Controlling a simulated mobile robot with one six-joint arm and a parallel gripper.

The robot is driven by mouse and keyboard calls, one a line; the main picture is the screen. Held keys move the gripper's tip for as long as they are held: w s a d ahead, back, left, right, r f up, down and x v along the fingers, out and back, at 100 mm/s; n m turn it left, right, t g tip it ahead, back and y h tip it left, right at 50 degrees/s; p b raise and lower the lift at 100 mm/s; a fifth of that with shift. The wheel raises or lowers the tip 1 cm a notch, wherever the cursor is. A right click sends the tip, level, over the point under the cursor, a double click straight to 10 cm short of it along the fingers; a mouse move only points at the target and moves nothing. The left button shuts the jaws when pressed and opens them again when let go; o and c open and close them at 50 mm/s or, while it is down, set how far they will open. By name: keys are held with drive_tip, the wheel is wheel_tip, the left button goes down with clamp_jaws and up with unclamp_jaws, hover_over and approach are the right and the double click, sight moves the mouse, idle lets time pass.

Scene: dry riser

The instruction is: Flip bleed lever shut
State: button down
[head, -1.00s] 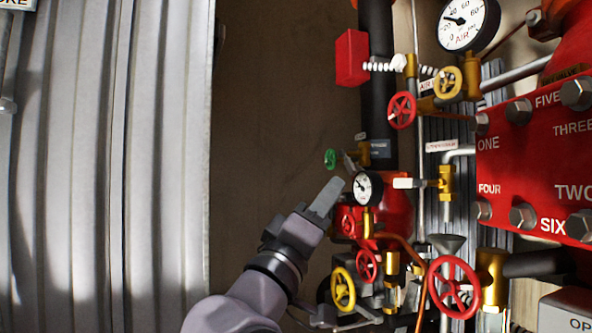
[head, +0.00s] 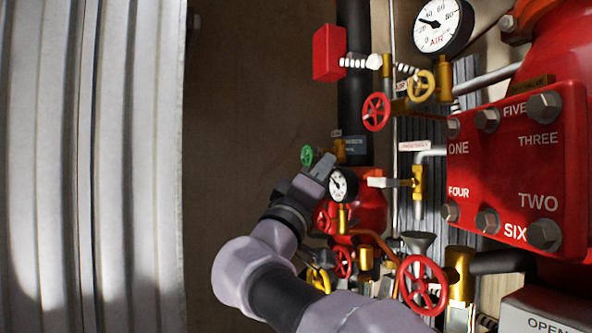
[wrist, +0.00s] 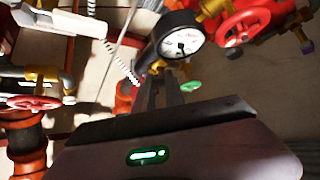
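The frames do not say which part is the bleed lever. A white lever handle (head: 380,182) sticks out to the left from a brass valve (head: 418,184), right of the small gauge. My gripper (head: 322,166) is just left of the small gauge (head: 342,184) and close below the green handle (head: 307,155). In the wrist view my gripper's dark fingers (wrist: 164,88) point at the lower edge of a gauge (wrist: 182,42), with the green handle (wrist: 190,86) just right of them. I see nothing held. The gap between the fingers is unclear.
A large red bolted plate (head: 515,170) stands at the right. A big air gauge (head: 443,25) is at the top. Corrugated metal (head: 90,160) fills the left, with clear space before the brown wall (head: 240,100).

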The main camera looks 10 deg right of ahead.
drive_tip(key=shift+s+r+n, duration=0.1)
drive_tip(key=shift+r+n, duration=0.05)
drive_tip(key=shift+n, duration=0.15)
drive_tip(key=r+n+g+y+p, duration=0.1)
drive_tip(key=n+y+p, duration=0.1)
drive_tip(key=n+p, duration=0.1)
drive_tip(key=s+r+n+g+y+p, duration=0.1)
drive_tip(key=n+y+p, duration=0.1)
drive_tip(key=p, duration=0.3)
drive_tip(key=r+n+g+y+p, duration=0.1)
drive_tip(key=n+y+p, duration=0.1)
drive_tip(key=n+p, duration=0.2)
drive_tip(key=shift+s+d+r+y+p, duration=0.2)
drive_tip(key=shift+d+r+y+p, duration=0.05)
drive_tip(key=shift+r+y+p, duration=0.15)
drive_tip(key=shift+f, duration=0.1)
drive_tip(key=c, duration=1.4)
unclamp_jaws()
drive_tip(key=shift+f, duration=0.1)
